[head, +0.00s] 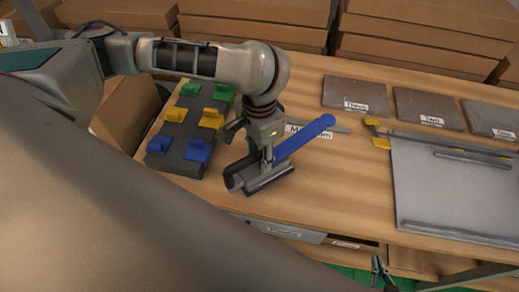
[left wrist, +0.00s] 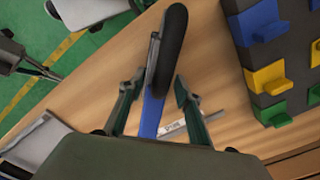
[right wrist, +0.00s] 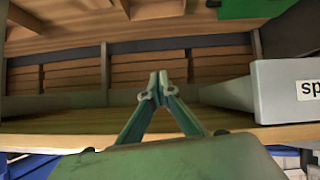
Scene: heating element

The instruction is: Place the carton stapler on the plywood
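The carton stapler (head: 305,138) has a long blue bar and a dark grey-black lower part, and is at the left-middle of the wooden worktop (head: 335,190). My left gripper (head: 266,152) is right over it. In the left wrist view, the stapler's blue bar and black grip (left wrist: 168,50) lie between the left fingers (left wrist: 158,88), with gaps showing beside the bar. Whether the stapler rests on the wood or hangs just above it is unclear. My right gripper (head: 382,268) is low, in front of the worktop edge; its fingertips meet in the right wrist view (right wrist: 157,88).
A dark rack (head: 178,140) with green, yellow and blue holders stands left of the stapler. Labelled grey plates (head: 355,94) lie at the back right. A large grey sheet-metal panel (head: 450,185) with yellow clips covers the right. Labelled drawers are under the front edge. Cartons stand behind.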

